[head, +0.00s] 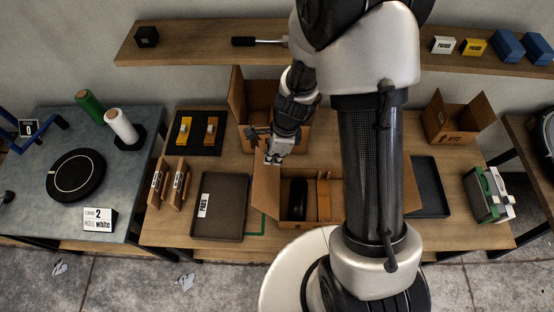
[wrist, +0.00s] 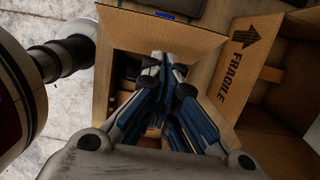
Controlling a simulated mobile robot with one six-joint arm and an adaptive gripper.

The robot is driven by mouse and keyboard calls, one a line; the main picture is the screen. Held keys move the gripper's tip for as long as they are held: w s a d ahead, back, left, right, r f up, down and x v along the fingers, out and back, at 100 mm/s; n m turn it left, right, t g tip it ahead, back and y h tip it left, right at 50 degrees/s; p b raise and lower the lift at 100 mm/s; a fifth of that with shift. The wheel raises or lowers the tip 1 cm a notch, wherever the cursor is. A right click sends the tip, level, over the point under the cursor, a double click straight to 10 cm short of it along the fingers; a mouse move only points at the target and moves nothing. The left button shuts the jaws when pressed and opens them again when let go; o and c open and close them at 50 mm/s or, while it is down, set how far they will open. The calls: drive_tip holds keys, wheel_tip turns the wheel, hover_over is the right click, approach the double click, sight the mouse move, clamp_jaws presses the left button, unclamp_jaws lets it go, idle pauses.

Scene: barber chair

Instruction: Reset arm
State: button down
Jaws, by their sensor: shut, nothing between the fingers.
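My arm reaches down over the wooden table, and my gripper (head: 273,157) hangs above the left rear edge of an open cardboard box (head: 266,190). In the wrist view my gripper (wrist: 165,62) has its blue-and-grey fingers drawn together at the tips, with nothing between them. A black rounded item (head: 298,200) and an orange-brown item (head: 323,200) lie inside the box. My arm hides part of the box's right side in the head view.
Another open box (head: 238,95) stands behind my gripper. A brown tray (head: 218,228) labelled PADS lies to the left, and a dark tray (head: 430,190) to the right. A wooden shelf (head: 190,40) runs along the wall. A small open box (head: 455,118) stands at the back right.

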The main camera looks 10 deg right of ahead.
drive_tip(key=shift+a+r, duration=0.2)
drive_tip(key=shift+r, duration=0.2)
drive_tip(key=shift+r, duration=0.1)
drive_tip(key=s+r+n+t+b, duration=0.2)
drive_tip(key=s+r+n+b, duration=0.3)
drive_tip(key=r+n+b, duration=0.4)
drive_tip(key=s+d+r+n+t+h+b, duration=0.1)
drive_tip(key=s+d+r+n+b, duration=0.1)
drive_tip(key=s+n, duration=0.4)
drive_tip(key=s+d+r+n+t+h+b, duration=0.1)
drive_tip(key=s+d+n+b, duration=0.2)
drive_tip(key=s+n, duration=0.3)
drive_tip(key=shift+s+r+b, duration=0.2)
drive_tip(key=shift+r+b, duration=0.2)
drive_tip(key=shift+b, duration=0.05)
drive_tip(key=shift+d, duration=0.15)
